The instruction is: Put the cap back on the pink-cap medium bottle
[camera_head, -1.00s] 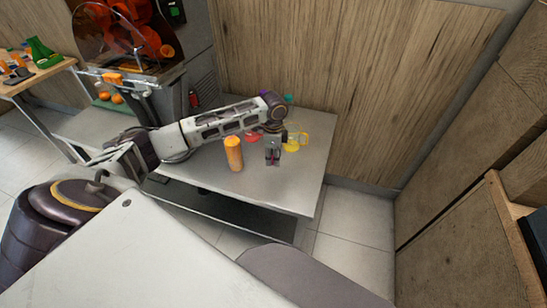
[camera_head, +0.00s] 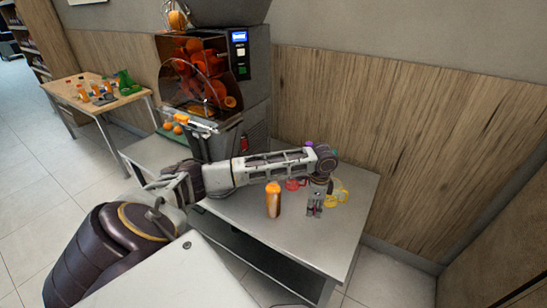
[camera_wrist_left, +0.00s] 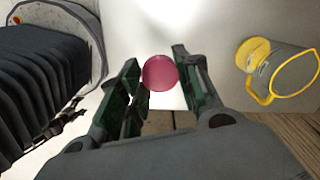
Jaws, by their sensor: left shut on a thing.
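The pink cap (camera_wrist_left: 160,73) shows as a round disc between the fingertips of my left gripper (camera_wrist_left: 158,82) in the left wrist view. The gripper is shut on it. Whether a bottle is under the cap is hidden. In the head view my left gripper (camera_head: 315,208) points down over the right part of the grey table, just right of an orange bottle (camera_head: 273,200). I cannot make out the pink cap in the head view, and I cannot pick out the pink-cap medium bottle. My right gripper is not in view.
A yellow-rimmed jug (camera_head: 338,195) stands close right of the gripper. A red item (camera_head: 293,184) is partly behind my arm. The juicer (camera_head: 215,95) stands at the table's back left. A wooden side table (camera_head: 85,90) with bottles is farther left. The table front (camera_head: 290,245) is clear.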

